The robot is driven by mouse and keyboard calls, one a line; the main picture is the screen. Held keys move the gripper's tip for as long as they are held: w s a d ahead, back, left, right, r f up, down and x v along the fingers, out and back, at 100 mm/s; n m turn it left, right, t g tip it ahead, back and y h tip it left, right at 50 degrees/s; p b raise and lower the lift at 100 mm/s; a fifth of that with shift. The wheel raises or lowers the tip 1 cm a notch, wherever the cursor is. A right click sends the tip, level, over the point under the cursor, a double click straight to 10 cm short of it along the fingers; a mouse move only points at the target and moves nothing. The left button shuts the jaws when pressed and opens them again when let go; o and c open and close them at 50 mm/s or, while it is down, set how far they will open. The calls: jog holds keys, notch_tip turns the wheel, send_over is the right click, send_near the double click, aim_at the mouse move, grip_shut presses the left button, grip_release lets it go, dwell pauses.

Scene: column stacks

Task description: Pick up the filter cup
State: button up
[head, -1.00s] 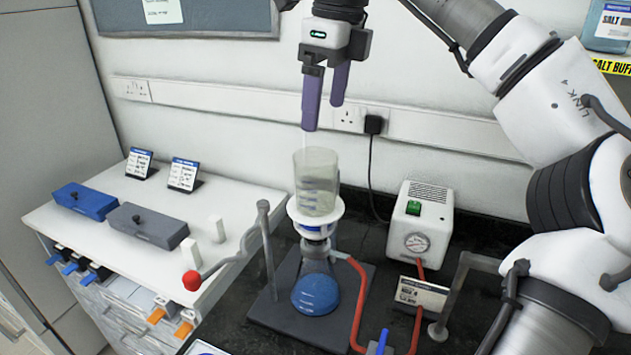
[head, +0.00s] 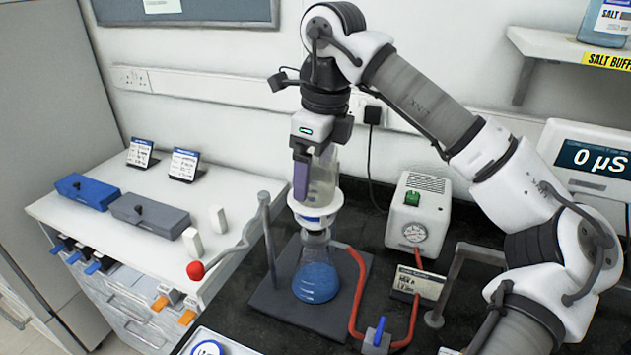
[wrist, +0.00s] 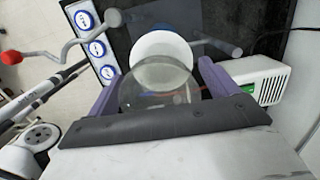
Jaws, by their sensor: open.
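The filter cup (head: 322,181) is a clear, upright cup seated in a white funnel collar (head: 315,215) on top of a flask with blue liquid (head: 315,282). My gripper (head: 302,190) is lowered around the cup, with one purple finger in front of it in the head view. In the wrist view my gripper (wrist: 160,92) has its two purple fingers apart, and the clear cup (wrist: 150,92) shows between them, above the white collar (wrist: 162,62). The far finger is mostly hidden in the head view. I cannot tell whether either finger touches the cup.
A white pump box with a gauge (head: 418,215) stands right of the flask, joined by a red hose (head: 357,300). A bent metal rod with a red knob (head: 196,270) reaches out at left. A white drawer unit (head: 100,230) holds blue and grey blocks.

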jog(key=shift+a+f, duration=0.1)
jog(key=shift+f, duration=0.55)
jog(key=c, duration=1.1)
